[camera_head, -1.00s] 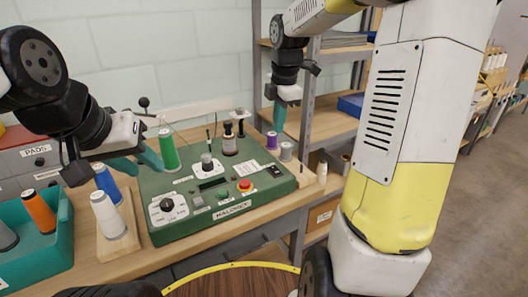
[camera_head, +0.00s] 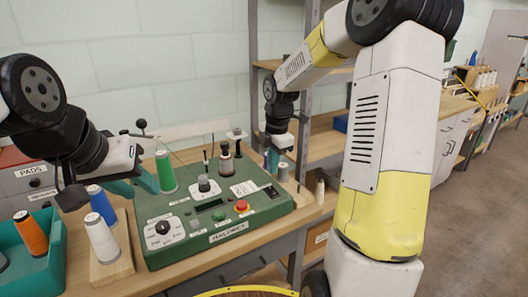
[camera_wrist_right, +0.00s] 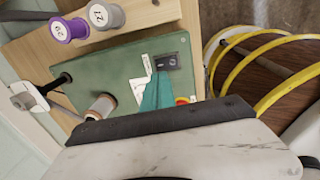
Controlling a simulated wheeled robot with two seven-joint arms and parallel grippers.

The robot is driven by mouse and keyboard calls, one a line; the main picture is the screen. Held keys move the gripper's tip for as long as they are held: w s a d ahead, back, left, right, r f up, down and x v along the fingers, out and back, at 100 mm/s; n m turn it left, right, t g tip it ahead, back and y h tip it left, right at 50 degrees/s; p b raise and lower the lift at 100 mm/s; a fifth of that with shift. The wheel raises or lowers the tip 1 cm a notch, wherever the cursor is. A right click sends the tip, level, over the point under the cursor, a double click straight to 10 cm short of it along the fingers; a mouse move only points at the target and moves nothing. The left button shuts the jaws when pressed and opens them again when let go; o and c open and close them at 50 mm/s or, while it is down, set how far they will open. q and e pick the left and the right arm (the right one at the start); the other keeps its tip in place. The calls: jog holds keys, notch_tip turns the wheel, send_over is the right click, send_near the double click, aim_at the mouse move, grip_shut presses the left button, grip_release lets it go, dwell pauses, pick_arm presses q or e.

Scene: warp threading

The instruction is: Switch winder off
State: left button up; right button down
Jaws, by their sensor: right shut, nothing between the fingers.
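The winder is a green box (camera_head: 155,259) with a dial, buttons and a red stop knob (camera_head: 241,206). A black rocker switch (camera_head: 271,192) sits at its right end and also shows in the right wrist view (camera_wrist_right: 167,62). My right gripper (camera_head: 273,162) is shut and empty, above the back right of the winder. In the right wrist view its teal fingertips (camera_wrist_right: 157,88) appear close to the switch; contact cannot be told. My left gripper (camera_head: 140,184) is open, its teal fingers apart, left of the green spool (camera_head: 165,172).
A grey spool (camera_wrist_right: 105,15) and a purple spool (camera_wrist_right: 67,30) stand beside the winder's right end. Blue (camera_head: 101,205) and white (camera_head: 101,239) spools stand on a wooden board at left. A teal bin (camera_head: 60,262) holds an orange spool. A shelf unit stands behind.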

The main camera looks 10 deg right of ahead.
aim_at(270, 188)
jog(key=f, duration=0.6)
jog(key=shift+w+a+f, duration=0.15)
jog(key=shift+w+f, duration=0.05)
jog(key=shift+w, duration=0.2)
jog(key=shift+w+f+g, duration=0.1)
jog(key=shift+f+g, duration=0.15)
jog(key=shift+g, duration=0.05)
